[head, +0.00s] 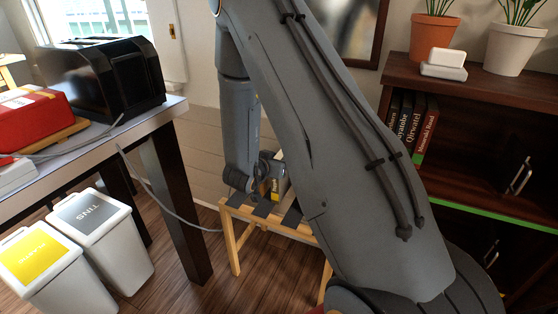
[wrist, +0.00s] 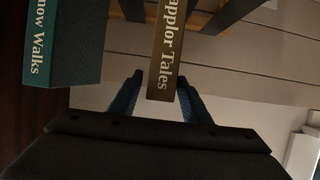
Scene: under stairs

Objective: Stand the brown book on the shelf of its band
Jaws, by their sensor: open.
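The brown book (wrist: 165,50), its spine lettered "applor Tales", stands out between my gripper's fingers in the wrist view. My gripper (wrist: 161,92) is open, with one dark blue finger on each side of the book's near end. A gap shows on the left; contact on the right is unclear. In the head view my gripper's wrist is over a small light-wood stand (head: 235,222), and my arm hides much of that spot. The dark wood bookcase (head: 440,90) on the right has a green band (head: 487,221) along one shelf edge. No brown band shows.
A teal book (wrist: 62,45) is left of the brown one. Several upright books (head: 412,125) fill the upper shelf's left end, with room to their right. A table (head: 150,118) and bins (head: 100,235) are left.

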